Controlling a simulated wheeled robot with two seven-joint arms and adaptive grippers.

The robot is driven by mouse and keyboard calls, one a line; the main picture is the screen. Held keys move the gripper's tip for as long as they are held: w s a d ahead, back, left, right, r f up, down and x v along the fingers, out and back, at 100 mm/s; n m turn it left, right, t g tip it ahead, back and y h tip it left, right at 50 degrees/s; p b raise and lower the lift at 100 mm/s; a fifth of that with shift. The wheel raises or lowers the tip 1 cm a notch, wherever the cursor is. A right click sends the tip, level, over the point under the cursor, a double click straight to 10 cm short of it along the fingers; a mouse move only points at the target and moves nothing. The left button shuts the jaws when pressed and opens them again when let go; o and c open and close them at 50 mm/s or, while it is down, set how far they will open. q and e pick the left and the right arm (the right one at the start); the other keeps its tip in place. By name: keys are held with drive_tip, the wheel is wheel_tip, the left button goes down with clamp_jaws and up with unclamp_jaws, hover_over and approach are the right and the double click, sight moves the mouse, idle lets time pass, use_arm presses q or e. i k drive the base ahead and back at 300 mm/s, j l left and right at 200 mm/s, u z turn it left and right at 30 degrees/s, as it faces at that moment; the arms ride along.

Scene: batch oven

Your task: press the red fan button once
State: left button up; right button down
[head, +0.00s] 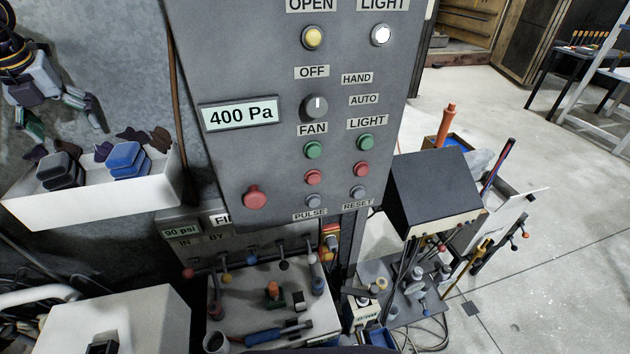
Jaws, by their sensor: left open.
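The red fan button (313,177) is on the grey control panel (230,60), in the column under the FAN label. It sits below the green fan button (313,150) and above the grey PULSE button (312,202). Nothing covers it. My left gripper (66,122) is at the upper left, in front of the grey wall. Its fingers are spread, with nothing seen between them. It is well to the left of the panel, apart from the button. My right gripper is not in view.
Close by are the red light button (362,170), a larger red button (255,198) and a selector knob (315,107). A white bin (80,200) juts out left of the panel, below my left gripper. A black box (435,190) stands to the right.

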sight(313, 177)
drive_tip(key=k+l, duration=0.55)
drive_tip(key=l, duration=0.15)
drive_tip(key=k+l, duration=0.55)
drive_tip(key=l, duration=0.2)
